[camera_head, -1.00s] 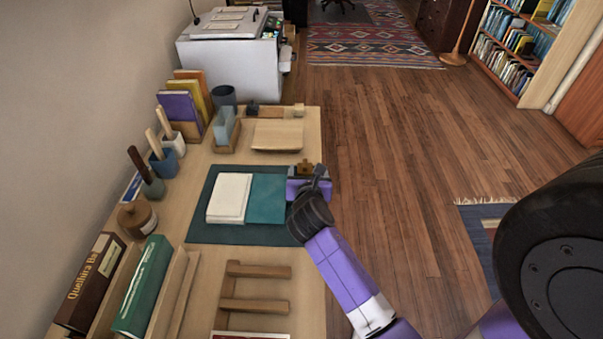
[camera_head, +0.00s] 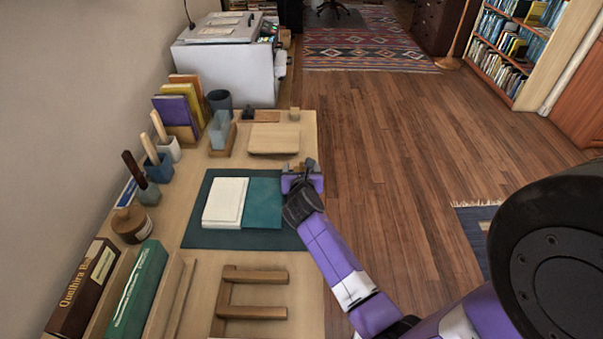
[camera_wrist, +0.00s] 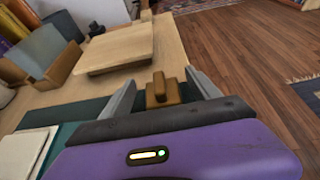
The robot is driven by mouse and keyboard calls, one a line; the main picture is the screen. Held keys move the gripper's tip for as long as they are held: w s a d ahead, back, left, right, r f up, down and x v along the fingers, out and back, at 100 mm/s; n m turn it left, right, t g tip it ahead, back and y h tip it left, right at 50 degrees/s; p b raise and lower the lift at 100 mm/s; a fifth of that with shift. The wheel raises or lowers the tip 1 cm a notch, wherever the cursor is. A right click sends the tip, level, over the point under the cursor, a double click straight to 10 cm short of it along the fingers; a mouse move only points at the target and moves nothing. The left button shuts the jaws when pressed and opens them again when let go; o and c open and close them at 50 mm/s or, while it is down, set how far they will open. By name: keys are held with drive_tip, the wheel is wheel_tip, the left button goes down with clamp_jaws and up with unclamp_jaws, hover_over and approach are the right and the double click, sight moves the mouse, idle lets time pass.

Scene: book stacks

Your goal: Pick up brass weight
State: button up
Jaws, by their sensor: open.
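The brass weight (camera_wrist: 160,90) is a small golden-brown block with an upright knob. In the wrist view it shows between my two open fingers, apart from both. In the head view a small part of the brass weight (camera_head: 310,163) shows just beyond my gripper, near the desk's right edge. My gripper (camera_wrist: 160,75) is open and low over that edge, with its fingers on either side of the weight. In the head view my gripper (camera_head: 302,178) and wrist hide most of the weight. I cannot tell how far down the fingers reach around it.
A teal mat (camera_head: 205,236) with a white-and-teal open book (camera_head: 226,202) lies left of my gripper. A wooden board (camera_head: 273,138) lies beyond it. Small items, including a light block (camera_head: 294,114), stand at the desk's far edge. Open floor (camera_head: 400,150) lies to the right.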

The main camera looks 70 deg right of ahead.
drive_tip(key=shift+c, duration=0.4)
clamp_jaws()
drive_tip(key=shift+r, duration=0.2)
